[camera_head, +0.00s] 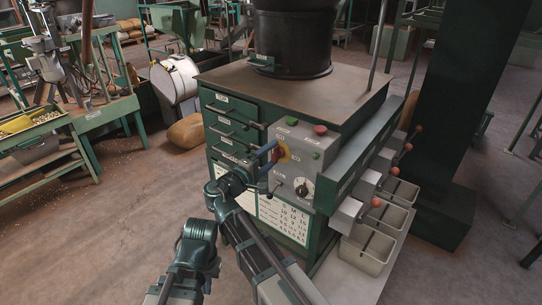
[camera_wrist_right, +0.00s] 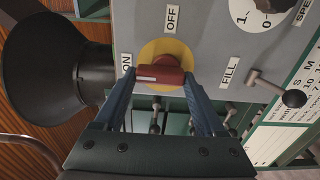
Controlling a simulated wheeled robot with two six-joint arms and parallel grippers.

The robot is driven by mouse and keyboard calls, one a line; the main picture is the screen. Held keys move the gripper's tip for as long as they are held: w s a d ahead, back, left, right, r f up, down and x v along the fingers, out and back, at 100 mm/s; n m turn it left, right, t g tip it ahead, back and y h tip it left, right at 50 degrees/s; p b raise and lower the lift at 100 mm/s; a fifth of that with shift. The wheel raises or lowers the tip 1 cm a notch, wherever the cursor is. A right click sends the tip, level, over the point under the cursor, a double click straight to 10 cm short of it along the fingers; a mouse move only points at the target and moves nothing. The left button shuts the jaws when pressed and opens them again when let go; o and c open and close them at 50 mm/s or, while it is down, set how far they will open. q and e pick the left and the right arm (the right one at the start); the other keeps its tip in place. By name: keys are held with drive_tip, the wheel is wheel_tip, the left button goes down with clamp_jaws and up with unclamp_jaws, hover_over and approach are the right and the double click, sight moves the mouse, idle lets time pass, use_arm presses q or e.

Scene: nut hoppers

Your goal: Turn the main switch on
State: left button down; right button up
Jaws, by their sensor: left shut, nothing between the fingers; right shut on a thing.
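The main switch is a red handle (camera_wrist_right: 162,76) on a yellow disc (camera_wrist_right: 172,50), set in the grey control panel (camera_head: 322,146). My right gripper (camera_wrist_right: 160,80) is shut on the red handle, with one blue finger at each end. The handle lies nearly level in the right wrist view, its white mark at the left end, on the side of the ON label (camera_wrist_right: 127,62). The OFF label (camera_wrist_right: 172,18) is above it. In the head view my right gripper (camera_head: 272,152) partly hides the switch. My left gripper (camera_head: 179,242) is low, shut and empty, well away from the panel.
A green button (camera_head: 292,122) and a red button (camera_head: 320,129) sit above the switch, a dial (camera_head: 302,188) below. A ball-ended lever (camera_wrist_right: 292,98) marked FILL sticks out close to my right gripper. Grey bins (camera_head: 370,247) stand at the right.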

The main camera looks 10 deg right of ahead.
idle(0.4)
drive_tip(key=o, duration=1.3)
use_arm(q)
drive_tip(key=shift+a, duration=0.15)
use_arm(e)
drive_tip(key=shift+s+a, duration=0.15)
